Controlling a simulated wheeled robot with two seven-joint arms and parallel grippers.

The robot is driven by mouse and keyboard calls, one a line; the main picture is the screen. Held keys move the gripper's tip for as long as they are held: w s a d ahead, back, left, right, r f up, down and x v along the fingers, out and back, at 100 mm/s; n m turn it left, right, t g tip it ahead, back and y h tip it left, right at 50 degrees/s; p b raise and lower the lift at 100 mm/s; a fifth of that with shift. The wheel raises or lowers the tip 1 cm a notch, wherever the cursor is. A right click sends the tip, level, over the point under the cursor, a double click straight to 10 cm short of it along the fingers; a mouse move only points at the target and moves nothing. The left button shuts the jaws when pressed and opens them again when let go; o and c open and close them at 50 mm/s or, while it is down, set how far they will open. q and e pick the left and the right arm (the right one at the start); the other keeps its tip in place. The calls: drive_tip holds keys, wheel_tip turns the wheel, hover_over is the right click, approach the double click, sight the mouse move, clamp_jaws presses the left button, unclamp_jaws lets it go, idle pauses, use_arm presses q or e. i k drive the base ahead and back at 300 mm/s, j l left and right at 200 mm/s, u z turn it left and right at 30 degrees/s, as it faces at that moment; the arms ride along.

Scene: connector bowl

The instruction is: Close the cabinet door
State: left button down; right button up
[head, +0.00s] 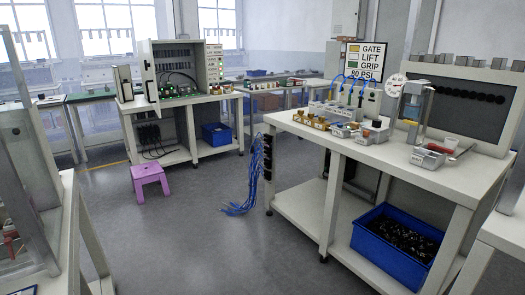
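A grey open-fronted cabinet (196,66) stands on a white workbench (178,98) in the back left part of the head view. Its inside shows dark panels, cables and small green lights. A narrow pale panel (149,78) at its left front edge looks like its door, swung open towards me. Neither of my grippers is in view, so nothing shows near the door.
A purple stool (150,181) stands on the floor before the cabinet's bench. A large workbench (385,150) with fixtures fills the right, with blue cables (250,185) hanging at its left end. Another bench (67,235) is at left. The grey floor (195,235) between is clear.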

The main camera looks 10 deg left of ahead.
sight(152, 81)
drive_tip(key=i+j+u, duration=0.25)
drive_tip(key=i, duration=0.3)
drive_tip(key=i+u, duration=0.25)
drive_tip(key=i, duration=0.3)
drive_tip(key=i+u, duration=0.2)
drive_tip(key=i, duration=0.35)
drive_tip(key=i+l+u, duration=0.25)
drive_tip(key=i, duration=0.3)
drive_tip(key=i+l+u, duration=0.25)
drive_tip(key=i, duration=0.3)
drive_tip(key=i+j+z, duration=0.2)
drive_tip(key=i, duration=0.3)
drive_tip(key=i+j+z, duration=0.15)
drive_tip(key=i, duration=0.3)
drive_tip(key=i+j+z, duration=0.2)
drive_tip(key=i, duration=0.3)
